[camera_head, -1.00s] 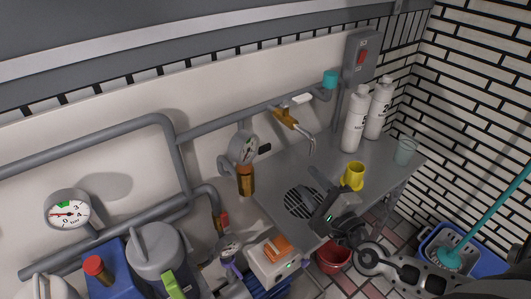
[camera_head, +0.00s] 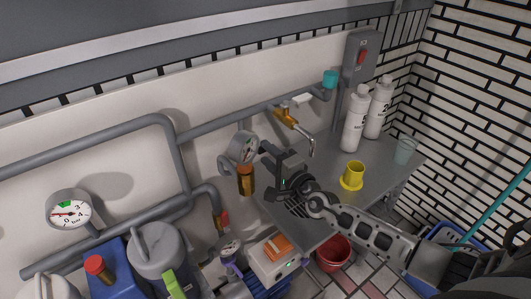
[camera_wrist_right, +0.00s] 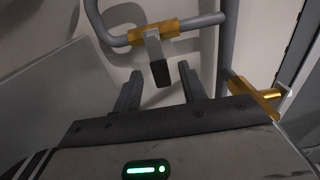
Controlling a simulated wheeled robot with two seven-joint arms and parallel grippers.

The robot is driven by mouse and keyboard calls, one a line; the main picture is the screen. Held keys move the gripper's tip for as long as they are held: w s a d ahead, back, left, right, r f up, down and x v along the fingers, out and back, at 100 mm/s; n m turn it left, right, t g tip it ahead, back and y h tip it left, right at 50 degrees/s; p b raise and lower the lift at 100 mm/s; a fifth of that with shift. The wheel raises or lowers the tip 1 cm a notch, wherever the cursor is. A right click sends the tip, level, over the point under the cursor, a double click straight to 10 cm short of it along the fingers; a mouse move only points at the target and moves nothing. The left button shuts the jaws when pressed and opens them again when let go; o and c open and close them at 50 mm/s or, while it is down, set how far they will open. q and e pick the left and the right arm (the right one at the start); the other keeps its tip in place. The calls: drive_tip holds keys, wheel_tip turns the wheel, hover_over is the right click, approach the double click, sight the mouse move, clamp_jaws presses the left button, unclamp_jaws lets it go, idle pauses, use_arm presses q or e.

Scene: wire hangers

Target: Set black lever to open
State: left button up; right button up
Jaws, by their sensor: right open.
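The black lever (camera_wrist_right: 160,73) shows in the wrist view on a brass valve (camera_wrist_right: 153,32) set in a grey pipe against the wall. It sticks out from the valve towards my right gripper (camera_wrist_right: 157,78). The gripper is open, with one finger on each side of the lever's end and visible gaps between. My left gripper is not in view.
A brass tap (camera_head: 290,119) is to the right of the gripper. Two white bottles (camera_head: 355,120) and a yellow cup (camera_head: 352,176) stand on the grey counter (camera_head: 330,160).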

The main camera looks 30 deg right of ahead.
drive_tip(key=shift+w+a, duration=0.15)
drive_tip(key=shift+w, duration=0.7)
drive_tip(key=shift+c, duration=0.6)
clamp_jaws()
